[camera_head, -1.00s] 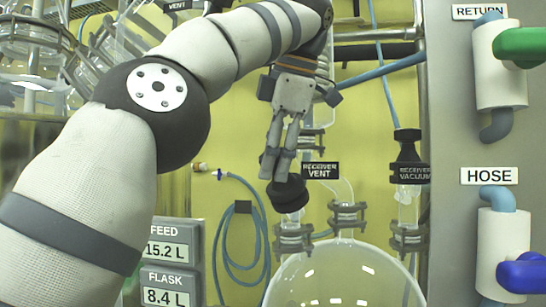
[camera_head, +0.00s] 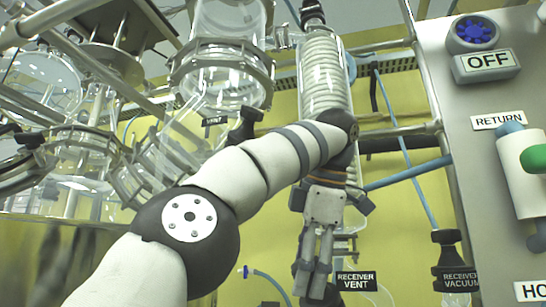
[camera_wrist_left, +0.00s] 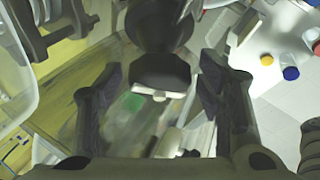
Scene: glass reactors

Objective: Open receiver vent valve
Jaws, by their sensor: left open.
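The receiver vent valve has a black knob (camera_head: 331,296) beside the label RECEIVER VENT (camera_head: 356,281), low in the head view and partly hidden by my fingers. My left gripper (camera_head: 317,288) points down over this knob. In the left wrist view, my left gripper (camera_wrist_left: 155,105) is open, with one dark finger on each side. A black knob-like part (camera_wrist_left: 160,75) with a small pale tip shows between the fingers, with gaps visible on both sides. I cannot tell how the valve is turned. My right gripper is not in view.
A receiver vacuum valve (camera_head: 447,249) with a black cap stands to the right. A grey panel (camera_head: 450,150) fills the right side. A glass condenser (camera_head: 323,75) rises behind my arm, and glass vessels (camera_head: 218,75) stand to the left.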

